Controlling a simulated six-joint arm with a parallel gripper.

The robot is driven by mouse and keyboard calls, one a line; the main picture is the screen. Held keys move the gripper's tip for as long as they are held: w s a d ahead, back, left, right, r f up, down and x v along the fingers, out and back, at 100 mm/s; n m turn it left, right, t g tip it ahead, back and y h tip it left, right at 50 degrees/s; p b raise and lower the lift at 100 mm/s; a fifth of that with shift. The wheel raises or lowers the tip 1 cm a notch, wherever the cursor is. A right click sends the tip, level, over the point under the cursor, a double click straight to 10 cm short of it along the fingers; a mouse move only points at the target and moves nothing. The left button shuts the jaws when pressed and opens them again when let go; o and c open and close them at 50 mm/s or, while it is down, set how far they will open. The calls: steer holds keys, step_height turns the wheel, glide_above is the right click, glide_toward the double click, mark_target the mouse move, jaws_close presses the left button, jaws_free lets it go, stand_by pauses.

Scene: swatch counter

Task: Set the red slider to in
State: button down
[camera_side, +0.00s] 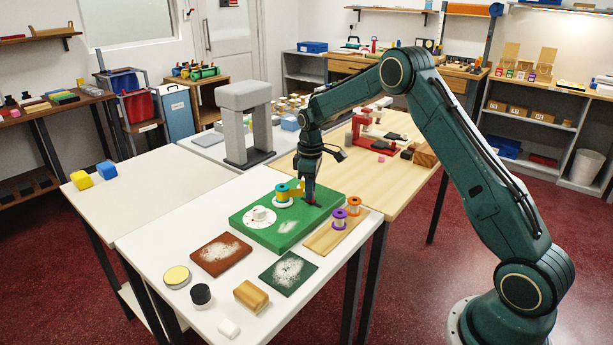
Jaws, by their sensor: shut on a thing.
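A thick green board (304,228) lies on the white table and carries the controls. My gripper (310,198) points straight down over the board's far right part, its fingers shut. A small dark red piece (313,203), seemingly the red slider, shows at the fingertips, mostly covered by them. I cannot read any in or out marking, nor tell the slider's position along its track. A white round dial (259,217) with a knob sits on the board's left part. A teal and yellow spool (282,193) stands on a white disc just left of my gripper.
A wooden strip (322,240) with an orange spool (354,205) and a purple spool (339,219) lies right of the board. A brown plate (220,254), a dark green plate (288,272), a wooden block (251,296) and a round tin (177,276) lie in front.

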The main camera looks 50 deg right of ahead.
mark_target(304, 200)
steer(key=shift+w+r, duration=0.1)
steer(key=shift+w, duration=1.1)
steer(key=c, duration=1.3)
jaws_free()
step_height(304, 200, up, 14)
steer(key=shift+f, duration=0.1)
